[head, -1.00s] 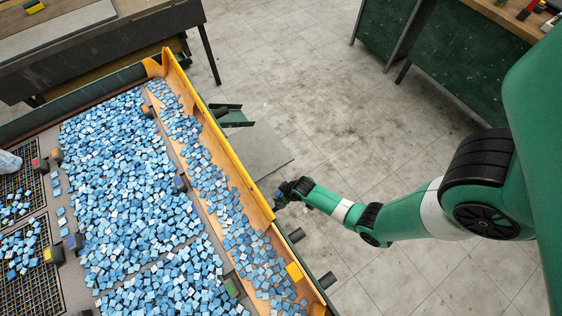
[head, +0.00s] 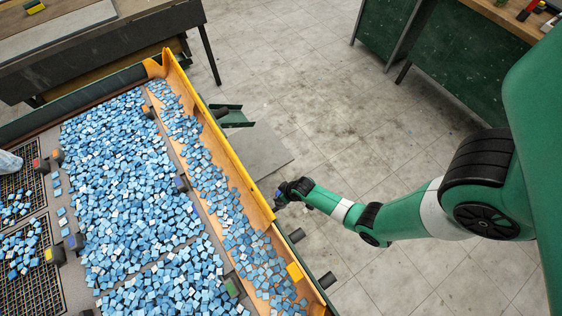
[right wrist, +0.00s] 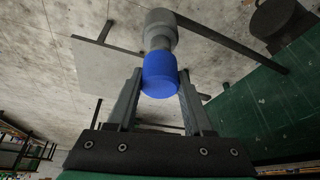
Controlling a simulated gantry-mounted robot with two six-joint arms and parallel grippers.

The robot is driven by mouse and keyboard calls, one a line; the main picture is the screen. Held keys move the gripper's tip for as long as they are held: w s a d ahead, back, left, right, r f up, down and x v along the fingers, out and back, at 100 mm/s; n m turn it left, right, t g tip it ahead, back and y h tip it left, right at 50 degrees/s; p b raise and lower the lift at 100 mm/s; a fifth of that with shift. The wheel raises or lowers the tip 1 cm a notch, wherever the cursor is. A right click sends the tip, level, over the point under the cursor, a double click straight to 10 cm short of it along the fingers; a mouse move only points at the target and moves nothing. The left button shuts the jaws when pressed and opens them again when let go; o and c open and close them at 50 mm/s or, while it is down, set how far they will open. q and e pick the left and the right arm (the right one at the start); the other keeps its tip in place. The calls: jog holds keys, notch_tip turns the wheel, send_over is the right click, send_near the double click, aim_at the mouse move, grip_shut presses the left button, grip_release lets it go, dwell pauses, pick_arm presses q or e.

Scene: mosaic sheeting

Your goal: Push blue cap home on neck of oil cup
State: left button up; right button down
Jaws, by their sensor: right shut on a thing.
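My right gripper (head: 281,197) is at the outer side of the yellow-edged trough in the head view, too small there to show what it holds. In the right wrist view, the blue cap (right wrist: 160,75) sits between the fingertips of my right gripper (right wrist: 160,88), which is shut on it. The grey oil cup (right wrist: 160,32) lies directly beyond the cap and in line with it. The cap meets the grey neck, but I cannot tell how far down it sits. My left gripper is not in view.
A wide bed of blue mosaic tiles (head: 140,190) fills the left, bordered by the yellow trough wall (head: 225,145). Dark stubs (head: 297,235) stick out of its side. A green bracket (head: 235,116) is further back. Open concrete floor (head: 330,100) lies to the right.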

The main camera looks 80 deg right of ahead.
jog(key=shift+f+b, duration=1.85)
jog(key=shift+f, duration=0.25)
jog(key=shift+c, duration=1.1)
grip_release()
jog(key=shift+r, duration=0.15)
jog(key=p+v, duration=0.6)
jog(key=v, duration=0.5)
jog(key=shift+r+p, duration=0.2)
jog(key=shift+p, duration=0.2)
jog(key=shift+s, duration=0.1)
